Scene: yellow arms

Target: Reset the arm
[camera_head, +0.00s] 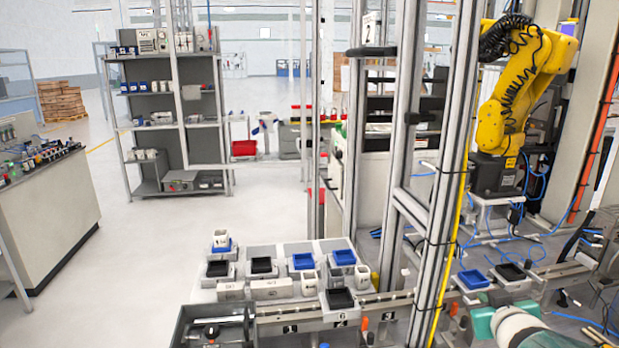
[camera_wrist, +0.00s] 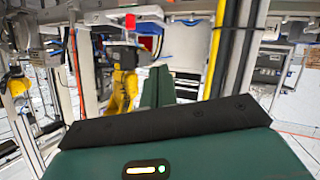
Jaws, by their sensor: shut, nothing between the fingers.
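My gripper (camera_wrist: 159,74) shows in the wrist view as two green fingers side by side, pressed together with nothing between them. They rise beyond the black edge of my green wrist housing. In the head view, my gripper (camera_head: 482,322) is at the lower right, with part of my arm behind it cut off by the bottom edge. It appears close to the workbench rail, beneath a blue tray (camera_head: 473,279) and a black tray (camera_head: 511,272). I cannot tell whether it touches anything.
A yellow robot arm (camera_head: 520,85) stands on a pedestal at right, with loose blue cables below. Metal posts (camera_head: 403,130) rise at centre right. Small bins (camera_head: 261,265) crowd the bench at bottom centre. A shelf (camera_head: 165,127) stands back left; open floor (camera_head: 150,260) lies left.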

